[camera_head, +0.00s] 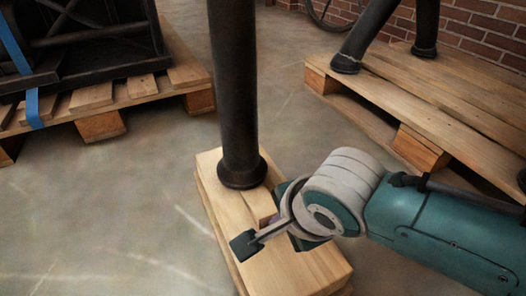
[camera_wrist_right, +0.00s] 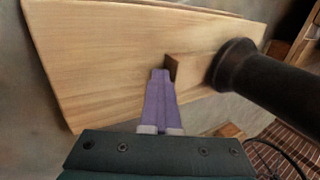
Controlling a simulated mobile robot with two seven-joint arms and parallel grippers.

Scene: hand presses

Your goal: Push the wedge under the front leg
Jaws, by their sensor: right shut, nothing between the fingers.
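The front leg (camera_head: 236,90) is a dark metal post with a flared round foot. The foot stands on a stack of pale wooden boards (camera_head: 322,270); it also shows in the wrist view (camera_wrist_right: 233,62). The wedge (camera_head: 260,204) is a small pale wooden block on the top board, close against the foot. In the wrist view the wedge (camera_wrist_right: 190,68) shows a darker end face towards my fingers. My right gripper (camera_wrist_right: 160,74) is shut and empty, its purple fingertips at or very near that end face. Contact is hard to tell. My left gripper is out of view.
A pallet (camera_head: 90,97) with a dark machine and blue strap stands at the back left. Another pallet (camera_head: 450,105) with dark legs on it stands at the right, before a brick wall (camera_head: 485,30). Bare concrete floor lies left of the boards.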

